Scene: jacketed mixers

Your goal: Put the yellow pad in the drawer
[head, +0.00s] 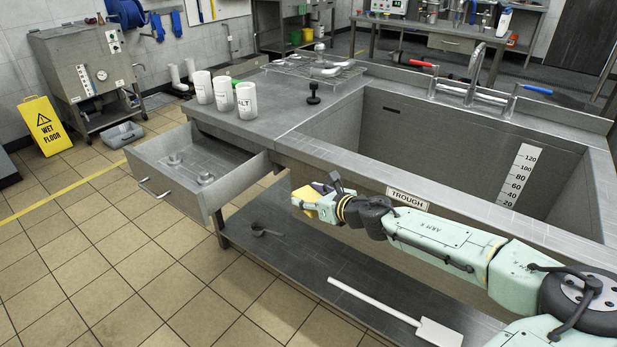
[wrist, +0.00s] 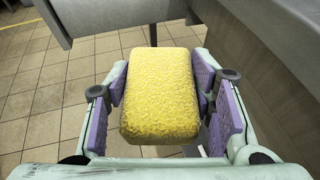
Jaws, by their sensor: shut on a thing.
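The yellow pad (wrist: 160,95) is a thick, rough-textured block filling the middle of the wrist view. My gripper (wrist: 162,108) is shut on it, with purple finger pads on its left and right sides. In the head view my gripper (head: 318,200) is just right of the open drawer, in front of the trough's front panel, and a bit of the yellow pad (head: 306,194) shows at its tip. The grey metal drawer (head: 240,177) is pulled out at the left end of the counter. Several small metal pieces lie on its floor. The drawer's underside or side shows at the top of the wrist view.
Three white canisters (head: 222,94) stand on the counter behind the drawer. The deep trough (head: 450,140) lies right of it. A lower shelf (head: 290,240) under the counter holds a dark scoop (head: 265,231) and a white paddle (head: 390,309).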

